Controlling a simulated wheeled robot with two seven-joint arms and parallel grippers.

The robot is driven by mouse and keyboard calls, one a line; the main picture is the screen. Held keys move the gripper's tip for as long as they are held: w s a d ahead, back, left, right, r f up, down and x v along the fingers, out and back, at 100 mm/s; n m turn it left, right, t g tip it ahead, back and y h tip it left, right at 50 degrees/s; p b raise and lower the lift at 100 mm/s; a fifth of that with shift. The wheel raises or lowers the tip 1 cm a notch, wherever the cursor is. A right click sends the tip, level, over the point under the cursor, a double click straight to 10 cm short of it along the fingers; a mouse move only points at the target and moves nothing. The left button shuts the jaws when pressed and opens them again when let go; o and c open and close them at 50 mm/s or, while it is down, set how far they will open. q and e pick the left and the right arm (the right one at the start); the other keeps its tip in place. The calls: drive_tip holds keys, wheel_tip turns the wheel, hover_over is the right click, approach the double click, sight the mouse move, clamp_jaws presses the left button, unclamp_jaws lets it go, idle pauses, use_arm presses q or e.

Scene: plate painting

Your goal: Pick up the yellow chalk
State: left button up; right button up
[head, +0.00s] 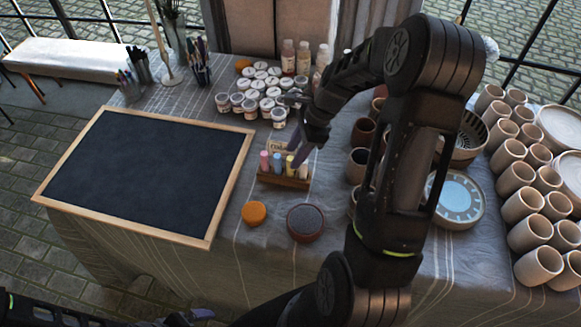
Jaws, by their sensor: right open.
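The yellow chalk (289,165) stands upright in a small wooden holder (284,181) near the middle of the table, with a pink chalk (264,160) and a blue chalk (277,162) to its left. My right gripper (293,130) is open and empty, above and behind the holder. One finger reaches down close to the yellow chalk and partly overlaps the holder's right end in the view; I cannot tell whether it touches. My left gripper (192,317) shows only in part at the bottom edge, away from the holder.
A wood-framed blackboard (150,165) lies left of the holder. An orange round piece (254,213) and a dark-topped round pot (305,222) sit in front. Paint jars (262,90) crowd behind. Cups (525,203), bowls and a patterned plate (455,200) fill the right.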

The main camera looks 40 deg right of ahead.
sight(292, 158)
drive_tip(key=x, duration=0.3)
drive_tip(key=shift+a+f+p, duration=0.15)
drive_tip(key=shift+f+p, duration=0.15)
drive_tip(key=shift+f, duration=0.05)
drive_tip(key=shift+c, duration=0.3)
clamp_jaws()
idle(0.4)
